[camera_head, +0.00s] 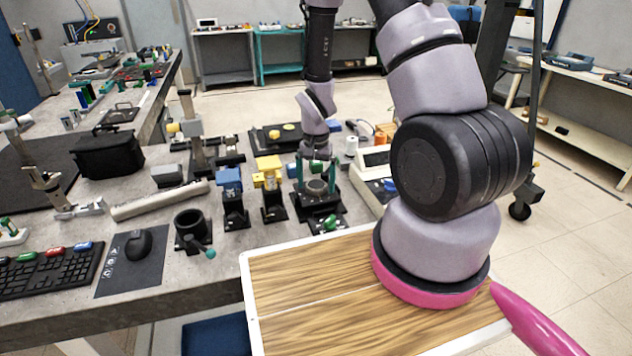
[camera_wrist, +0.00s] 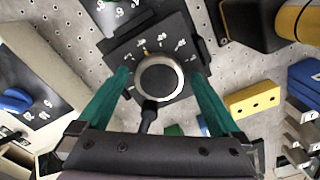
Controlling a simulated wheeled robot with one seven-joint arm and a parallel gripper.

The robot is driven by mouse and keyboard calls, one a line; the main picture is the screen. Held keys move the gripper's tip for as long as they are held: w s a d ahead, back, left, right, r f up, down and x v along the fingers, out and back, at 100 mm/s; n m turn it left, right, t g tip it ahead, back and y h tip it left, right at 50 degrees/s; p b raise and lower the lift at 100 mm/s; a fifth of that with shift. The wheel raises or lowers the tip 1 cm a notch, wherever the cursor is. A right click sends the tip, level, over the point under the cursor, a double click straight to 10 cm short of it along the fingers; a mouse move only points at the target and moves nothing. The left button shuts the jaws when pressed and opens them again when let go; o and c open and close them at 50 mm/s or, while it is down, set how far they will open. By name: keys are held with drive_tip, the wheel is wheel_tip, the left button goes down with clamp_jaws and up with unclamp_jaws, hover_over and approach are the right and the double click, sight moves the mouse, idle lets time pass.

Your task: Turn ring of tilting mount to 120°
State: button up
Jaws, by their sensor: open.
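The tilting mount (camera_wrist: 180,45) is a black block with a round ring (camera_wrist: 160,78) at its centre and white numbers around it. A small yellow mark shows at the upper left of the ring, and a dark lever points from it toward my palm. The numbers are too small to read surely. My gripper (camera_wrist: 160,75) is open, with one teal finger on each side of the ring. I cannot tell whether either finger touches it. In the head view, my gripper (camera_head: 317,170) points down over the mount (camera_head: 317,200), hiding part of it.
A yellow mount (camera_head: 268,172) and a blue mount (camera_head: 228,182) stand just left. A beige box with a blue knob (camera_head: 390,185) stands close on the right. A black ring holder (camera_head: 189,224) is nearer the front. A wooden-topped surface (camera_head: 310,285) lies in front.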

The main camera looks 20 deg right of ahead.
drive_tip(key=c, duration=1.3)
drive_tip(key=shift+n, duration=2.8)
drive_tip(key=o, duration=1.3)
drive_tip(key=shift+d, duration=0.1)
